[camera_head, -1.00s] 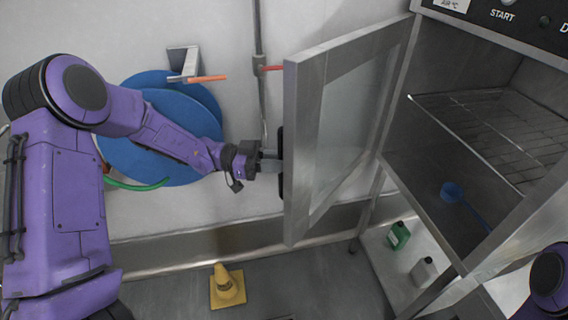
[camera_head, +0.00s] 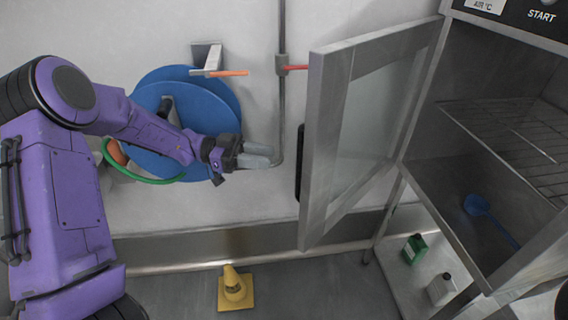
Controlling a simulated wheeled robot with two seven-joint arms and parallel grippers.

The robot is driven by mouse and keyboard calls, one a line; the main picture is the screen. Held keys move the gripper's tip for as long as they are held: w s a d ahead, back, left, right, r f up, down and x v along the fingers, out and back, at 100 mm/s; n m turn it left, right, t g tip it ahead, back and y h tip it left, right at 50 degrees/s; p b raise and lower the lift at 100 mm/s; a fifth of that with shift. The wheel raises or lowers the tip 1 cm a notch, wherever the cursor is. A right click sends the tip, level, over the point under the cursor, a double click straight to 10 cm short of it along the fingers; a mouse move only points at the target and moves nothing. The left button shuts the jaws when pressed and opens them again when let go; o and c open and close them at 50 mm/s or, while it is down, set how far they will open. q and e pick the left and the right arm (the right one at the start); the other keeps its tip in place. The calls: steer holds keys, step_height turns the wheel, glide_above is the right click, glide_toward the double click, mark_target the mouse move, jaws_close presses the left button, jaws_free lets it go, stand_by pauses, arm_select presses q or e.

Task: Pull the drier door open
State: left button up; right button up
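The drier door (camera_head: 362,130) has a steel frame with a glass pane and stands swung wide open, hinged at the left side of the drier cabinet (camera_head: 440,180). Its dark handle (camera_head: 300,162) shows at the door's left edge. My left gripper (camera_head: 270,155) is to the left of the handle, apart from it, with nothing between its fingers. The two fingers look separated by a small gap. My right gripper is not in view; only a bit of my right arm shows at the lower right edge.
Inside the drier are a wire rack (camera_head: 510,135) and a blue scoop (camera_head: 478,206). A green bottle (camera_head: 414,249) and a white bottle (camera_head: 441,289) stand on the low shelf. A blue hose reel (camera_head: 195,105) hangs on the wall. A yellow cone (camera_head: 235,288) stands on the floor.

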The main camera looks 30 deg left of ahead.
arm_select(q)
steer(key=shift+s+a, duration=0.2)
steer(key=shift+a, duration=0.35)
